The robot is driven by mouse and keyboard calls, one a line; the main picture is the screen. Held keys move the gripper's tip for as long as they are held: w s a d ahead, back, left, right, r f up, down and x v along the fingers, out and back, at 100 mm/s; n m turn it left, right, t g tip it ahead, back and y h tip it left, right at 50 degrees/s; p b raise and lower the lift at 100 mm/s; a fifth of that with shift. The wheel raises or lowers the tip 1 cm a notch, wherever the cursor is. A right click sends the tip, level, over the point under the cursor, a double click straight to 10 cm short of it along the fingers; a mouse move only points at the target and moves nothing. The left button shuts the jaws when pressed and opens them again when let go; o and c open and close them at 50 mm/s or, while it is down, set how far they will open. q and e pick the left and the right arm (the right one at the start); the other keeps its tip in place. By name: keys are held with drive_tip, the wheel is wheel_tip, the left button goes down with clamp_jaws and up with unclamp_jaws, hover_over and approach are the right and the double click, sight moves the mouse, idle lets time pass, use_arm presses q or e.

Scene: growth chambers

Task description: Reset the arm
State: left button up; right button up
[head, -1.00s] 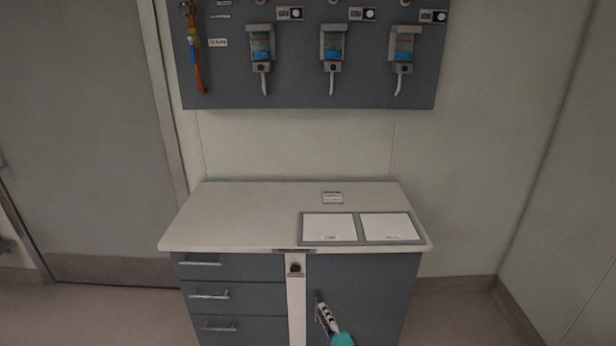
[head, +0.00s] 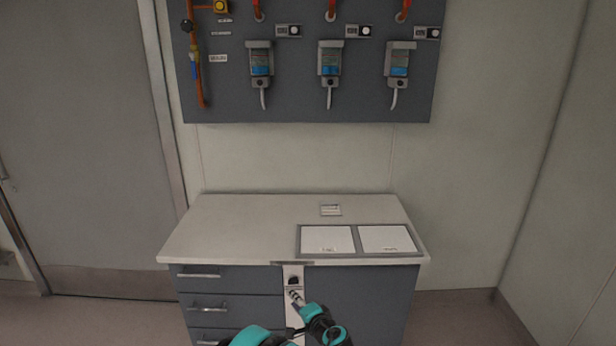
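My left arm comes up from the bottom edge of the head view, black with teal joint covers. Its gripper (head: 293,295) is small, in front of the white vertical strip on the cabinet's front, just below a dark knob (head: 293,281). I cannot tell whether it touches the strip, nor whether its fingers are open or shut. I see nothing clearly held. My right gripper is not in view.
A grey cabinet with drawers (head: 225,287) and a pale worktop (head: 235,225) stands ahead. Two white panels in a grey frame (head: 298,242) lie on it. A wall board (head: 290,112) carries dispensers above. A door (head: 75,150) is at left.

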use_arm(q)
drive_tip(key=s+a+r+n+g+h, duration=0.3)
drive_tip(key=s+a+r+n+g, duration=0.15)
drive_tip(key=s+a+r, duration=0.85)
drive_tip(key=s+f+n+h, duration=0.2)
drive_tip(key=s+n, duration=0.3)
drive_tip(key=s, duration=1.7)
drive_tip(key=shift+s+a+g+h, duration=0.35)
drive_tip(key=shift+a+h, duration=0.1)
drive_tip(key=shift+h, duration=0.45)
drive_tip(key=shift+o, duration=0.2)
drive_tip(key=shift+w+n, duration=0.1)
drive_tip(key=shift+n, duration=0.15)
